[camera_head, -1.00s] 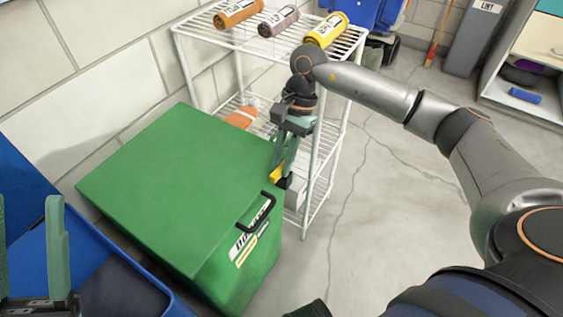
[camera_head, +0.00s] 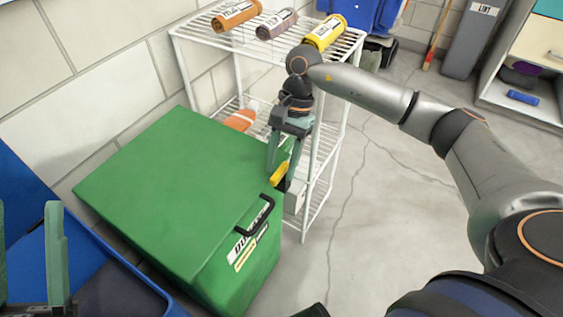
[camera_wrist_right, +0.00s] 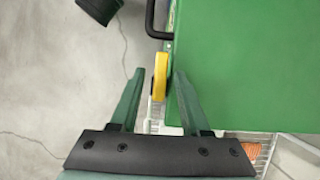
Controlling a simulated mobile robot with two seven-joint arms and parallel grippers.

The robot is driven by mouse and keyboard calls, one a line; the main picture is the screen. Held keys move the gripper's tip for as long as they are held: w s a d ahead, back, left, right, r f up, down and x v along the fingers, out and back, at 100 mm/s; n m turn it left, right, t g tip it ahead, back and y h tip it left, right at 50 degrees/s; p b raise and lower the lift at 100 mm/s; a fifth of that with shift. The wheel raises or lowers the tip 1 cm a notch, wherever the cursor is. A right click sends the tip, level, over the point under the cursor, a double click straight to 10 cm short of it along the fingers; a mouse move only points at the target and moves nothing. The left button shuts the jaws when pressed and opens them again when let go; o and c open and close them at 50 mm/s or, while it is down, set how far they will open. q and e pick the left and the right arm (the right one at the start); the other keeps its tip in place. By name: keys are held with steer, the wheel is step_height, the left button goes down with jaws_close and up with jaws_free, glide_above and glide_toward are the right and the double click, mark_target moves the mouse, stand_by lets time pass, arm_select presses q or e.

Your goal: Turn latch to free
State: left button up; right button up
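A green box (camera_head: 170,190) stands at the left of the head view, with a black handle (camera_head: 262,217) on its front. A yellow latch (camera_head: 280,172) sits at its right side; in the wrist view the latch (camera_wrist_right: 160,76) stands beside the box wall. My right gripper (camera_head: 279,170) is open, its fingers on either side of the latch, with visible gaps in the wrist view (camera_wrist_right: 158,74). One finger is at the box wall there; contact is unclear. My left gripper (camera_head: 28,207) is open and empty at the lower left.
A white wire rack (camera_head: 235,75) stands close behind the box and carries several rolls. A blue bin (camera_head: 95,245) is at the left. Open floor (camera_head: 390,210) lies to the right. An orange object (camera_head: 240,120) lies on a lower rack shelf.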

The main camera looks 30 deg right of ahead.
arm_select(q)
step_height(320, 180, up, 3)
steer(key=p, duration=0.3)
steer(key=shift+a+r+m, duration=0.1)
steer(key=shift+a+m, duration=0.05)
steer(key=shift+m, duration=0.15)
arm_select(e)
steer(key=v, duration=1.2)
steer(key=shift+r, duration=0.25)
steer(key=shift+w, duration=0.1)
